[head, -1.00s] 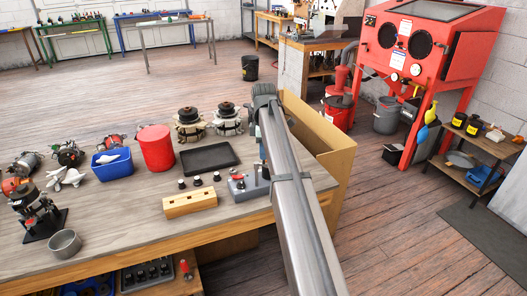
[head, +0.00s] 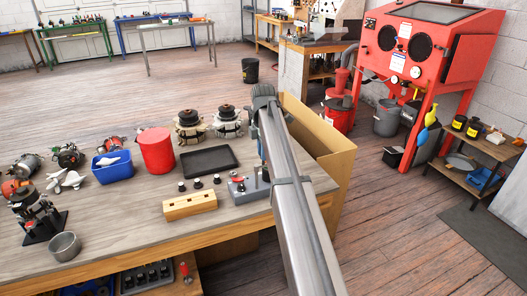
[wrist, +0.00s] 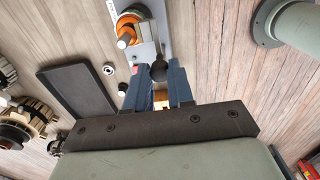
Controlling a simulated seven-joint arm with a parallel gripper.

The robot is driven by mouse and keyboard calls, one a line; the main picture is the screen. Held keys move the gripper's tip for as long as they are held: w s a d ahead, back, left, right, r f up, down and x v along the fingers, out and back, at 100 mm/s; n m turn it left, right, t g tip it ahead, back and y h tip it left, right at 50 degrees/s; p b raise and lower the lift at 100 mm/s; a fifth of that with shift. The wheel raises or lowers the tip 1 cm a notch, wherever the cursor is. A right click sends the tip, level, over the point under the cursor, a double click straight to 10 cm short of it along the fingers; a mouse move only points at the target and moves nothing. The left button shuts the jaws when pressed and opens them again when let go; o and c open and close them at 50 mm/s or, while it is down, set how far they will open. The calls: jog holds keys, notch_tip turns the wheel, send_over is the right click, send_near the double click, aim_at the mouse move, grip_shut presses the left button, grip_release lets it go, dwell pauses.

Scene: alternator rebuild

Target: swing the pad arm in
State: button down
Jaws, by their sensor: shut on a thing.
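A grey fixture (wrist: 138,35) stands on the bench, with a copper-coloured cylinder (wrist: 127,28) and orange ends on it. In the head view the fixture (head: 243,189) shows at the bench's right end, partly behind my arm. In the wrist view my gripper (wrist: 160,80) has its two blue fingers close around a round black knob (wrist: 158,69) at the fixture's near end. The fingers are shut on this knob. The pad arm itself is hard to make out; my fingers hide the part below the knob.
A black tray (head: 209,159) lies to the left of the fixture. A wooden block (head: 190,205) and several small black-topped parts stand close by. A cardboard-coloured bin (head: 325,145) is at the bench's right edge. A red canister (head: 156,152) stands further left.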

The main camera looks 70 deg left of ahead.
jog(key=c, duration=1)
grip_release()
jog(key=shift+r, duration=0.1)
notch_tip(320, 180, up, 14)
jog(key=shift+f, duration=0.15)
